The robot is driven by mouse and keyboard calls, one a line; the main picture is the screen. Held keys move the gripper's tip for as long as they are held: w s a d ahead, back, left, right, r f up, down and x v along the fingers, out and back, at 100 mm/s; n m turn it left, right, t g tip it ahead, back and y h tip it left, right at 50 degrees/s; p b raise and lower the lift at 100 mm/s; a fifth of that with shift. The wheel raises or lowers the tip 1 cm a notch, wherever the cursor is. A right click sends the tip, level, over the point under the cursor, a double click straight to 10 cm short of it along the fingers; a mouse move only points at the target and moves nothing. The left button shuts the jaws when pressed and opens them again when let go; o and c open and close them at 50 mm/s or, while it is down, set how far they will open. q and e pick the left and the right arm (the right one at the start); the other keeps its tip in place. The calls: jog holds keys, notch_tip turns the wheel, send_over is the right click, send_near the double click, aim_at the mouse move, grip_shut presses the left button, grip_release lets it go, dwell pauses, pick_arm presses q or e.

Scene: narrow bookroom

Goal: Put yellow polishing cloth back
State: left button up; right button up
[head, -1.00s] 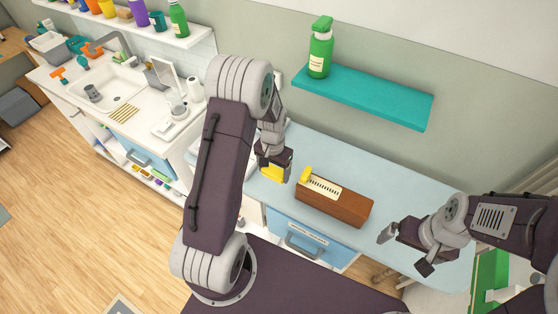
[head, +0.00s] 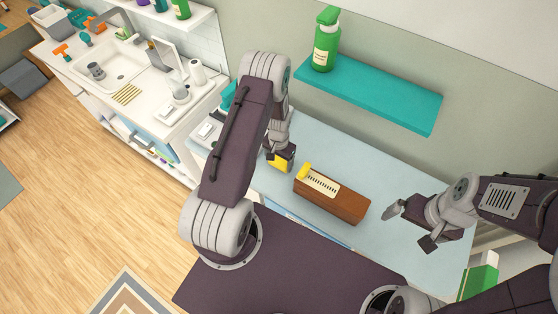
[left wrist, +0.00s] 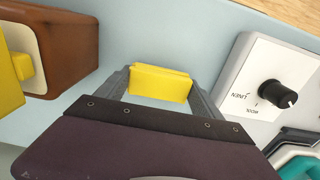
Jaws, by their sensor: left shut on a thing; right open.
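My left gripper (head: 278,162) is shut on a yellow block-like thing, which I take for the yellow polishing cloth (left wrist: 160,84). In the left wrist view it sits between both fingers; in the head view it shows as a yellow patch (head: 284,161) above the pale blue worktop. A brown wooden box (head: 337,202) with a pale slotted top stands to its right. A second yellow piece (head: 303,172) is at the box's left end. My right gripper (head: 410,226) is open and empty, right of the box.
The pale blue worktop (head: 300,143) is clear behind the box. A teal shelf (head: 385,98) with a green bottle (head: 325,46) hangs above. A white panel with a black knob (left wrist: 278,94) is right of the gripper in the wrist view. A sink counter stands left.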

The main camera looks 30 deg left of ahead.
pick_arm(q)
jog(key=shift+s+f, duration=0.1)
jog(key=shift+f, duration=0.2)
jog(key=shift+s, duration=0.2)
jog(key=shift+f, duration=0.2)
jog(key=o, duration=1.2)
jog(key=shift+w, duration=0.1)
pick_arm(e)
jog(key=shift+s, duration=0.3)
